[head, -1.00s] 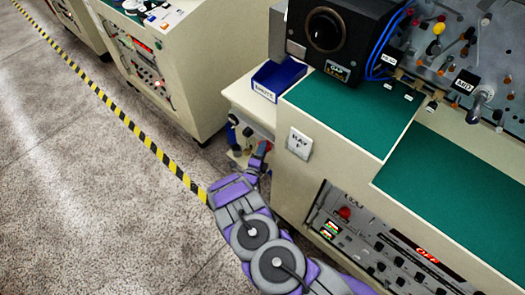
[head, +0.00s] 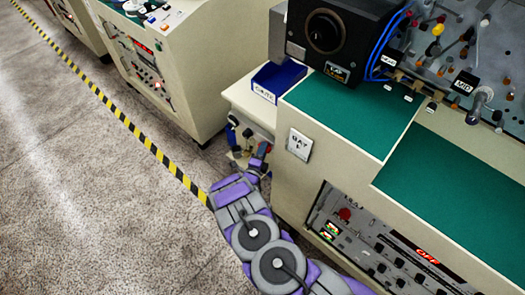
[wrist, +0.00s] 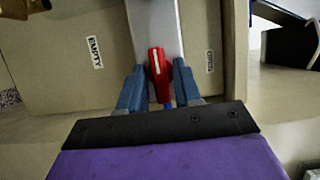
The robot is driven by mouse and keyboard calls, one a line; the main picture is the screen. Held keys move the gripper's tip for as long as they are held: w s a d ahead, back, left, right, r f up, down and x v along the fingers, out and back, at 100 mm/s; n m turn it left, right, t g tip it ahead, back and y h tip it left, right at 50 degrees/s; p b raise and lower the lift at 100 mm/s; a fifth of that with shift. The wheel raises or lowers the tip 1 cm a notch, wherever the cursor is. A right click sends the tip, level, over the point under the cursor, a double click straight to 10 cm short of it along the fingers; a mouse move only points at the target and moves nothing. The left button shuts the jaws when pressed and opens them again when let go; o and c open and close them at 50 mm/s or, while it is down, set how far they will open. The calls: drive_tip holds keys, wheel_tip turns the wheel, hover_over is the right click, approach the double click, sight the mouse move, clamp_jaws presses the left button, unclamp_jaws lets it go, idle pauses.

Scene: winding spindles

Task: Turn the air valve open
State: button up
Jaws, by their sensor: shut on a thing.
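The red valve handle (wrist: 157,62) with a white stripe stands between the two blue fingers of my gripper (wrist: 158,78) in the wrist view. The fingers are shut on it, one on each side. The stripe points nearly straight up in that picture, along a pale grey strip behind it. In the head view my gripper (head: 257,164) is at the side of the cream machine, low behind its corner. The handle is mostly hidden there, and the valve body cannot be made out.
A label reading EMPTY (wrist: 94,52) is left of the handle; a smaller label (wrist: 210,61) is right. The cream machine with green tops (head: 345,115) fills the right side. A blue bin (head: 278,78) sits above my gripper. Open floor (head: 90,200) lies left.

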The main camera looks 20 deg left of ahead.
drive_tip(key=shift+f, duration=0.1)
drive_tip(key=n+g, duration=0.1)
drive_tip(key=n, duration=0.3)
drive_tip(key=shift+s+g+h+p, duration=0.1)
drive_tip(key=shift+g+h+p, duration=0.2)
drive_tip(key=shift+g, duration=0.1)
drive_tip(key=n+g+h, duration=0.1)
drive_tip(key=n, duration=0.2)
drive_tip(key=shift+a+g, duration=0.1)
drive_tip(key=shift+g, duration=0.3)
drive_tip(key=shift+a+n+g+h+b, duration=0.1)
drive_tip(key=shift+n+g+h+b, duration=0.6)
drive_tip(key=shift+n, duration=0.85)
drive_tip(key=shift+a+n+g+h+b, duration=0.1)
drive_tip(key=shift+n+g+h+b, duration=0.15)
drive_tip(key=shift+n+h, duration=1.05)
drive_tip(key=shift+r+n, duration=0.25)
drive_tip(key=shift+n, duration=0.1)
drive_tip(key=o, duration=0.7)
drive_tip(key=shift+a+f, duration=0.1)
